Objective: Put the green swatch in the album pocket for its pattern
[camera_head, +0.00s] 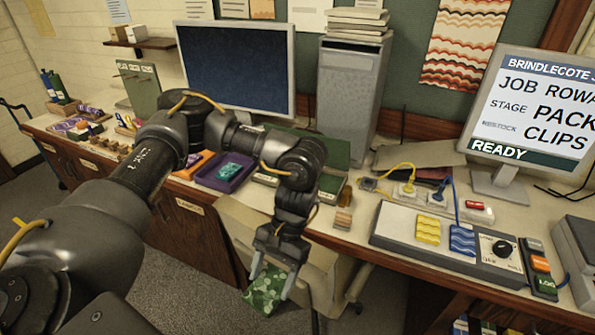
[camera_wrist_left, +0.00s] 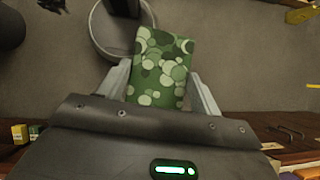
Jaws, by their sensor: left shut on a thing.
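The green swatch (camera_head: 262,293) has a pattern of overlapping pale and dark round spots. My left gripper (camera_head: 272,279) is shut on it and holds it in front of the desk edge, above the floor. In the left wrist view the swatch (camera_wrist_left: 160,68) sits between the two fingers (camera_wrist_left: 160,90), its spotted face showing. My right gripper is not in view.
A purple tray (camera_head: 210,183) with a teal piece and an orange tray stand at the left. A grey panel (camera_head: 391,234) with yellow and blue wavy pieces stands at the right. A chair (camera_head: 240,228) is below the desk edge.

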